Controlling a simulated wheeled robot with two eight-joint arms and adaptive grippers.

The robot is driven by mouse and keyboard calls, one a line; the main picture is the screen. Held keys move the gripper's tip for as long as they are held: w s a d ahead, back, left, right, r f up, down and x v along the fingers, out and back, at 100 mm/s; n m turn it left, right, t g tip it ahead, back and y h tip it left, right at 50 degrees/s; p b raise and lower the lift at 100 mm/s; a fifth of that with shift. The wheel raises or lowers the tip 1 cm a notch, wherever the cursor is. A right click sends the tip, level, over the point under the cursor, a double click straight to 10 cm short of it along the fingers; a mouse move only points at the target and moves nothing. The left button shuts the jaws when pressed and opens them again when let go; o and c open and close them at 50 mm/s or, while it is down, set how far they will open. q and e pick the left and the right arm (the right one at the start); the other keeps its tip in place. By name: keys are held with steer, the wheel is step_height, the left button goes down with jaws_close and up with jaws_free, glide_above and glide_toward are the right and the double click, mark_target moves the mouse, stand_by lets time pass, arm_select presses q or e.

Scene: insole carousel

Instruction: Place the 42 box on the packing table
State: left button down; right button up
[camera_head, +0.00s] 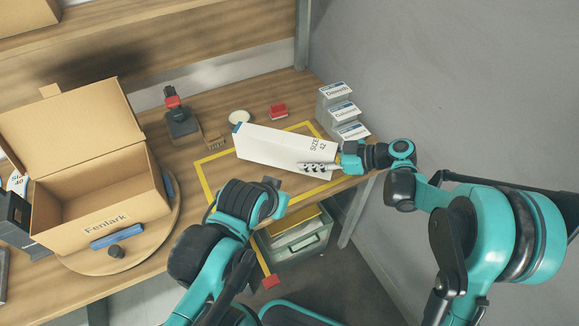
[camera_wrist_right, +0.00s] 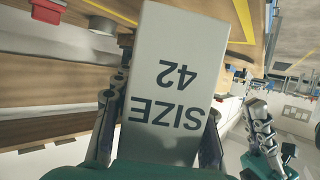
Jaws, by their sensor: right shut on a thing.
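The white 42 box (camera_head: 280,150) is long and lies over the yellow outline (camera_head: 203,180) on the wooden table (camera_head: 255,97). "SIZE 42" reads on its right end. My right gripper (camera_head: 318,167) is shut on that end. In the right wrist view, its fingers (camera_wrist_right: 160,125) flank the 42 box (camera_wrist_right: 178,70), with the print upside down. I cannot tell whether the box touches the table or hangs just above it. My left gripper (camera_head: 272,187) is near the table's front edge, apart from the box; its opening is unclear.
An open cardboard Fenlark box (camera_head: 100,195) stands on a round wooden turntable (camera_head: 150,240) at left. A stamp-like tool (camera_head: 180,120), a white round dish (camera_head: 239,117) and a red block (camera_head: 279,110) lie behind the white box. Grey labelled holders (camera_head: 340,108) stand at right.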

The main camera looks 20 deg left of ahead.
steer(key=a+f, duration=0.1)
steer(key=a, duration=0.1)
steer(key=w+a+f+b, duration=0.1)
steer(key=a, duration=0.1)
steer(key=a+f, duration=0.2)
steer(key=shift+w+b, duration=0.15)
steer(key=shift+b, duration=0.15)
step_height(320, 180, down, 4)
steer(key=shift+d+r+b, duration=0.1)
steer(key=shift+b, duration=0.85)
steer(key=o, duration=1.3)
steer(key=shift+c, duration=0.2)
